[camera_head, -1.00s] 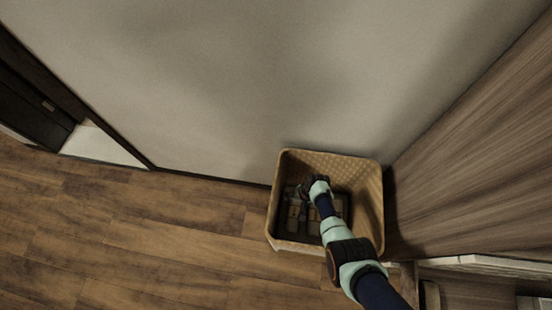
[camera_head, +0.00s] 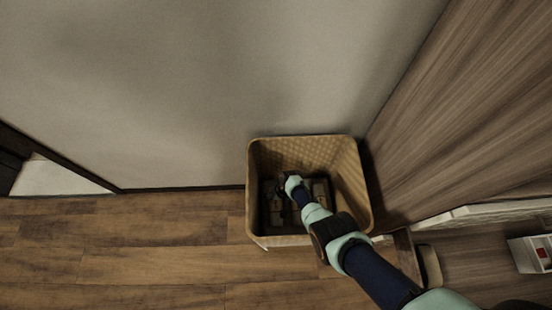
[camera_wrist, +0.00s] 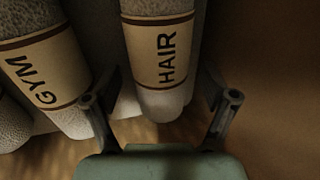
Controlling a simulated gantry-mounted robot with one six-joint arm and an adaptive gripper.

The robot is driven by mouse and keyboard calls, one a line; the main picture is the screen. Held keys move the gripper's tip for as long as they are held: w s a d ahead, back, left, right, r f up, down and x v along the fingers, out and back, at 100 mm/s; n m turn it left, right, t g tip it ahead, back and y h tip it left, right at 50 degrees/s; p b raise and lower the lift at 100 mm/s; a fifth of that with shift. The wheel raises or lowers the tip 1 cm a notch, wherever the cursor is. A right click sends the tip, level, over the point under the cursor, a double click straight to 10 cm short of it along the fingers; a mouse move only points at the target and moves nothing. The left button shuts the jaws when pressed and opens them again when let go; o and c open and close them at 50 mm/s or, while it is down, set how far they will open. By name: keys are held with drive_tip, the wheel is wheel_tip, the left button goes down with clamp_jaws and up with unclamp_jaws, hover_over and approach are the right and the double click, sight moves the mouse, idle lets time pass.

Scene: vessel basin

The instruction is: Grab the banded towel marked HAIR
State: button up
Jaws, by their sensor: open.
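The rolled grey towel with a cream band marked HAIR (camera_wrist: 161,55) is at the top centre of the wrist view. Its rounded near end (camera_wrist: 163,103) lies between the fingers of my gripper (camera_wrist: 161,105). The fingers are open, one on each side of the towel, and I cannot tell whether either touches it. In the head view my gripper (camera_head: 284,180) is down inside the woven basket (camera_head: 350,180). The arm hides part of the basket's contents there, and the lettering is too small to read.
A towel banded GYM (camera_wrist: 45,75) lies just left of the HAIR towel, close to the left finger. The basket's wall (camera_wrist: 275,80) is on the right. The basket stands on the wooden floor (camera_head: 170,250) against the pale wall and near a wood panel (camera_head: 460,110).

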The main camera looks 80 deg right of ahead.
drive_tip(key=c, duration=1.3)
drive_tip(key=shift+o, duration=0.2)
drive_tip(key=shift+r, duration=0.15)
drive_tip(key=w+p+v, duration=0.2)
drive_tip(key=p+v, duration=0.5)
drive_tip(key=v, duration=0.2)
drive_tip(key=w+a+r+p+v, duration=0.1)
drive_tip(key=w+p+v, duration=0.1)
drive_tip(key=p+v, duration=0.5)
drive_tip(key=v, duration=0.3)
drive_tip(key=shift+r, duration=0.15)
